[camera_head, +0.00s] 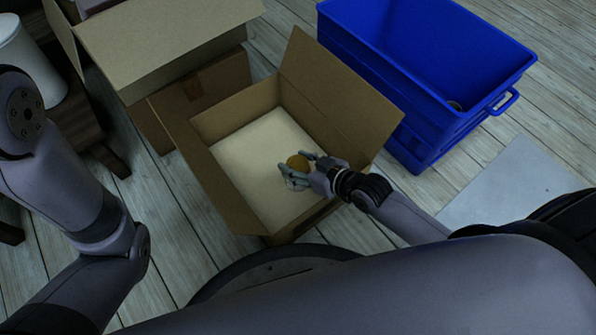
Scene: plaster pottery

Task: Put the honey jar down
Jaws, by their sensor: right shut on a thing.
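The honey jar (299,162) shows as a small round amber-brown top between the fingers of my right gripper (297,173). The gripper is shut on it, and the fingers hide most of its sides. Gripper and jar are over the open cardboard box (216,176), toward its right side. The box has a pale, flat inside bottom. I cannot tell whether the jar touches that bottom. My left arm comes in at the left, but its gripper is not in view.
A blue bin (400,95) stands behind and right of the box. Another cardboard box (165,40) is at the back left, near a white rounded container (30,62). A pale flat sheet (510,185) lies on the plank floor at right. Open flaps rise around the box.

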